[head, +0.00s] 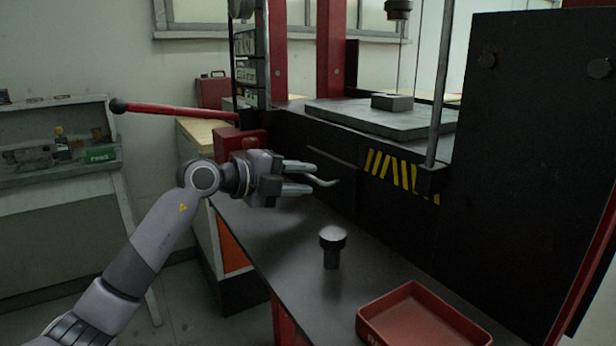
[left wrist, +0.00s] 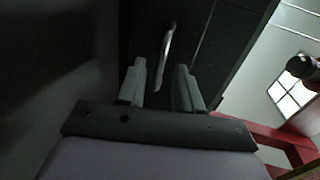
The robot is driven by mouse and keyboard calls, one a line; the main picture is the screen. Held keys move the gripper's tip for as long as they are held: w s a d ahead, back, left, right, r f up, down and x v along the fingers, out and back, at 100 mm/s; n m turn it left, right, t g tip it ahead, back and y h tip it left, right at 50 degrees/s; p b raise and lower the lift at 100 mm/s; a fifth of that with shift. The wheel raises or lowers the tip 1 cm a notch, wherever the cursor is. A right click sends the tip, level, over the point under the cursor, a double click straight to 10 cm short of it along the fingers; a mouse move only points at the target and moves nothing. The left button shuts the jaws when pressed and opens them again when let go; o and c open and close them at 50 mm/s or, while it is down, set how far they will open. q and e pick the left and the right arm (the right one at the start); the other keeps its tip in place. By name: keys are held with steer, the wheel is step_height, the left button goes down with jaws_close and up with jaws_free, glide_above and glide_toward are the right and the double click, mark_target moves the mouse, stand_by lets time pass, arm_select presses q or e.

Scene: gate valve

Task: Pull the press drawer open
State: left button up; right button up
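The press drawer (head: 333,183) is a dark panel in the front of the press, below the bed and left of the yellow stripes. It looks closed. Its curved metal handle (head: 323,181) stands out from the front. In the left wrist view the handle (left wrist: 167,52) lies ahead of the fingertips, roughly in line with the gap between them. My left gripper (head: 300,178) is open and empty, with its fingers pointing at the handle. In the left wrist view its two fingers (left wrist: 160,78) are apart, and I see no clear contact with the handle. My right gripper is not in view.
A dark knobbed cylinder (head: 332,245) stands on the black bench (head: 270,235) in front of the press. A red tray (head: 423,318) lies at the bench's front right. A red lever (head: 175,111) sticks out to the left. The bench below the gripper is clear.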

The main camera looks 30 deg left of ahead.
arm_select(q)
steer(key=shift+x, duration=0.9)
jaws_close()
stand_by(0.8)
